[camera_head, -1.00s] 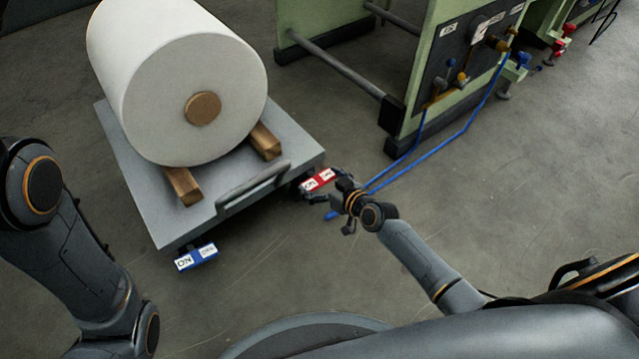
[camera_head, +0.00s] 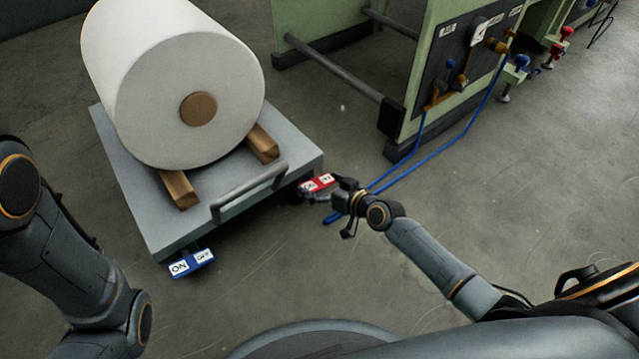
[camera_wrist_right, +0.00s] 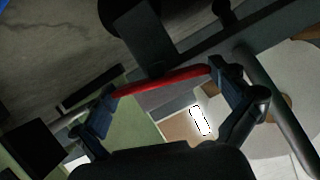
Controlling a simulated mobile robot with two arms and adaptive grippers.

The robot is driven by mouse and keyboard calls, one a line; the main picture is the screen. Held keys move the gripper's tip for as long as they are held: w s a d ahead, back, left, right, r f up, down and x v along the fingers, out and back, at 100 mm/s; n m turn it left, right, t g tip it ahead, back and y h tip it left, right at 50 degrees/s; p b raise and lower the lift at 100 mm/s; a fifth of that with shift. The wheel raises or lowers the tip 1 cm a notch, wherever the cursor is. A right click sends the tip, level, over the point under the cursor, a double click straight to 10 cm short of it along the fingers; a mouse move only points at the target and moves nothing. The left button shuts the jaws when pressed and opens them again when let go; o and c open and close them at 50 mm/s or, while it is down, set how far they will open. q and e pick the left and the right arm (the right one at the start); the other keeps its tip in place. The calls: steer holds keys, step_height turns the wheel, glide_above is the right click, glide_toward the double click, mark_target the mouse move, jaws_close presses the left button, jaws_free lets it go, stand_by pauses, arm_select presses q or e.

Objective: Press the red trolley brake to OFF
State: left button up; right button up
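The red brake pedal (camera_head: 317,183) with white label patches sits low at the trolley's near right corner. My right gripper (camera_head: 325,189) is at this pedal, its fingers partly hidden behind and beside it. In the right wrist view the red pedal (camera_wrist_right: 165,79) shows edge-on as a red bar spanning between the two spread fingers of the right gripper (camera_wrist_right: 164,84). I cannot tell whether the fingers touch it. The grey trolley (camera_head: 130,185) carries a large white roll (camera_head: 150,110). My left gripper is out of view; only its arm shows at left.
A blue brake pedal (camera_head: 191,263) marked ON sits at the trolley's near left corner. The trolley handle (camera_head: 250,192) stands near the front edge. A green machine (camera_head: 430,75) with blue hoses (camera_head: 440,150) stands at the right back. The floor right of my right arm is clear.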

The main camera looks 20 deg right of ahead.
steer(key=shift+s, duration=0.15)
steer(key=v, duration=1.1)
steer(key=shift+s+d+r, duration=0.2)
steer(key=shift+s, duration=0.05)
